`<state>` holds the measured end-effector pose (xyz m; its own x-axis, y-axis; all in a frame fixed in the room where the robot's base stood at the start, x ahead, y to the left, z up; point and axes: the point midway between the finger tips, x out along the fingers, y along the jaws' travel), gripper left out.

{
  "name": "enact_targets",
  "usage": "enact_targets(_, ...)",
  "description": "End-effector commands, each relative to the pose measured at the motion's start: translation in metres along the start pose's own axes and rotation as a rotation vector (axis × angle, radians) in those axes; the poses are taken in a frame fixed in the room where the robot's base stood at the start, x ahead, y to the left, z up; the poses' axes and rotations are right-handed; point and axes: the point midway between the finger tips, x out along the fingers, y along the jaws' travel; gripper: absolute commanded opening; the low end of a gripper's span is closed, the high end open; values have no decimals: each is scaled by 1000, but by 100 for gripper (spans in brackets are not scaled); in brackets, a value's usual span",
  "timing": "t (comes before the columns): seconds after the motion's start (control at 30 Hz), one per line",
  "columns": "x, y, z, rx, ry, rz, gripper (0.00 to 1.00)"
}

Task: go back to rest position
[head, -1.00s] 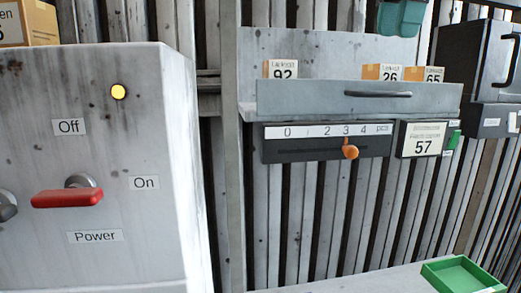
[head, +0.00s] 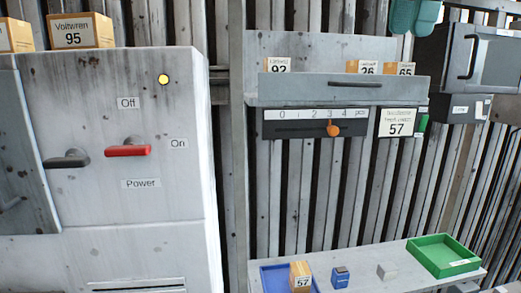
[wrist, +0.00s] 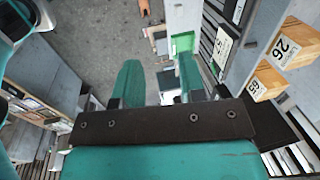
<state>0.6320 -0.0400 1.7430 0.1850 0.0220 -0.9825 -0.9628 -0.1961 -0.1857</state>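My gripper (wrist: 159,65) shows in the wrist view with its two teal fingers apart and nothing between them. In the head view, teal parts of my gripper (head: 415,16) hang at the top right, cut off by the picture edge, above the shelf and left of a dark box. They appear clear of both, though the depth is hard to judge. The wrist view looks down past the fingers to the grey floor.
A grey cabinet with a red power lever (head: 128,151) and lit yellow lamp (head: 164,79) stands left. A slider with an orange knob (head: 333,130) near 3 sits under the drawer (head: 340,88). A green tray (head: 443,254) and blue tray (head: 268,281) are on the bench below.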

Motion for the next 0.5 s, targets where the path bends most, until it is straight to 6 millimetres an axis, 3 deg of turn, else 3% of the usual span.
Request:
enact_targets(0.27,40,3,11,-175,6,7,37)
enact_targets(0.5,99,16,20,-432,3,12,37)
